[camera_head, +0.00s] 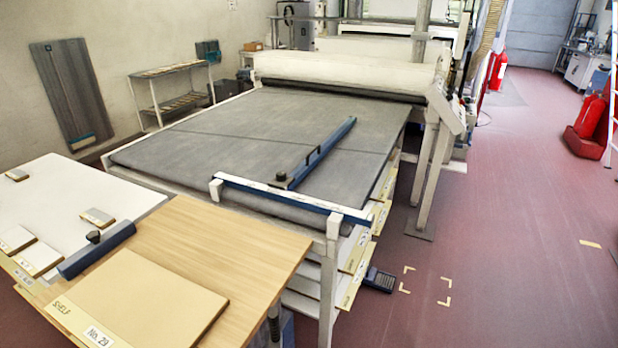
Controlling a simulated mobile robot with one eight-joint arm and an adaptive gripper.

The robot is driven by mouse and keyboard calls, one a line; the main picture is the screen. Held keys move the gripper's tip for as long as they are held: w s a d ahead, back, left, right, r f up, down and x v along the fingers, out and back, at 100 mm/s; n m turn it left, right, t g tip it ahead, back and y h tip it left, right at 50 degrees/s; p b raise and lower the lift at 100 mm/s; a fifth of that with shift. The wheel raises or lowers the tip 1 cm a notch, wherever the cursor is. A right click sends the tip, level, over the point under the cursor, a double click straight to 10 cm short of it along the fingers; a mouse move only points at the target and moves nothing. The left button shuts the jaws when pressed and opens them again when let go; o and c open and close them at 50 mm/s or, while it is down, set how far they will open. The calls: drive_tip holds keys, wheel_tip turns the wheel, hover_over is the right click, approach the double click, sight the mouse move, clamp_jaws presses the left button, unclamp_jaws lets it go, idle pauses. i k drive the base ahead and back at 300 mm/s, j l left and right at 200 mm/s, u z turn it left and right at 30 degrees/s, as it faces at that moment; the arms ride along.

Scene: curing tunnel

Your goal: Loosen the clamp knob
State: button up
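A long blue bar (322,152) lies across the dark belt (235,130). A small black knob (281,177) sits near its front end, beside a white and blue rail (290,200) along the belt's near edge. A second black knob (94,237) stands on a short dark blue block (97,250) on the near table. Which of the two is the clamp knob, I cannot tell, nor how tight either is. My gripper is not in view.
The near table (235,238) holds a tan board marked "SHELF" (140,300) and small blocks. A white roller housing (345,70) spans the belt's far end. Red extinguishers (590,115) stand at right. Red floor (510,210) at right is mostly clear.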

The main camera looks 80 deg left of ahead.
sight(281, 175)
drive_tip(key=i+j+u, duration=0.15)
drive_tip(key=i+u, duration=0.2)
drive_tip(key=u, duration=0.15)
drive_tip(key=i+u, duration=0.3)
drive_tip(key=u, duration=0.15)
drive_tip(key=i+u, duration=0.35)
drive_tip(key=u, duration=0.15)
drive_tip(key=i+j+u, duration=0.25)
drive_tip(key=i+u, duration=1.1)
drive_tip(key=u, duration=0.15)
drive_tip(key=i+l+u, duration=0.45)
drive_tip(key=i+j+u, duration=0.35)
drive_tip(key=i, duration=0.35)
drive_tip(key=i+l, duration=0.1)
